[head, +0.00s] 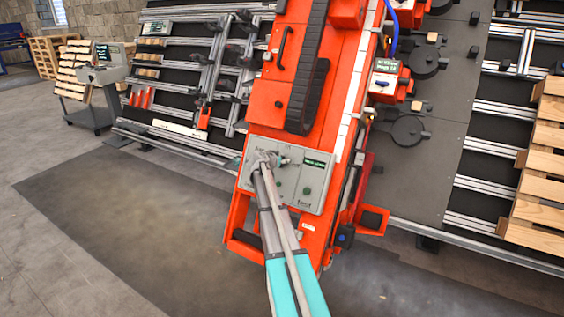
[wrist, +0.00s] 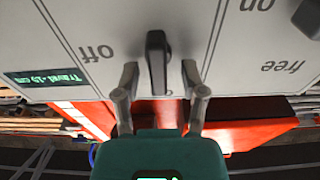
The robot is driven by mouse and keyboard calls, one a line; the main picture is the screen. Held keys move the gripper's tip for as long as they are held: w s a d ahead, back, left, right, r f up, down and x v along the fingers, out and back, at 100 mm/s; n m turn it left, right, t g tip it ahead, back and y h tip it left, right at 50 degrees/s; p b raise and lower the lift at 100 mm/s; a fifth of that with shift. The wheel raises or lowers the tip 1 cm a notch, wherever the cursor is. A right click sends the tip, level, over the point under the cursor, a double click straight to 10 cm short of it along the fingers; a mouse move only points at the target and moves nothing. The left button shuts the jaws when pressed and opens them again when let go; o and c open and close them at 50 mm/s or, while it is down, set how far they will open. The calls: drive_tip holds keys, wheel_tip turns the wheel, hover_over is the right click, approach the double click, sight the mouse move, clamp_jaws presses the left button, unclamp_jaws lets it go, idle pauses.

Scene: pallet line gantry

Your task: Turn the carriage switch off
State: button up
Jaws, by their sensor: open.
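The grey control panel (head: 318,197) sits on the lower end of the orange gantry carriage (head: 265,108). In the wrist view a dark lever switch (wrist: 156,52) stands on the panel face (wrist: 140,18), with an upside-down "off" label to its left. My gripper (wrist: 160,77) is open, with one fingertip on each side of the lever's near end. There is a visible gap on both sides. In the head view my gripper (head: 268,159) is over the panel's upper left and hides the switch there.
A green display (wrist: 45,77) reads "Travel" with a figure in cm. A second dark knob (wrist: 309,17) is at the right, near "on" and "free" labels. A green button (head: 306,191) is on the panel. Wooden pallets (head: 545,165) lie right; a console (head: 103,68) stands left.

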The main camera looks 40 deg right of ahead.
clamp_jaws()
drive_tip(key=shift+d, duration=0.15)
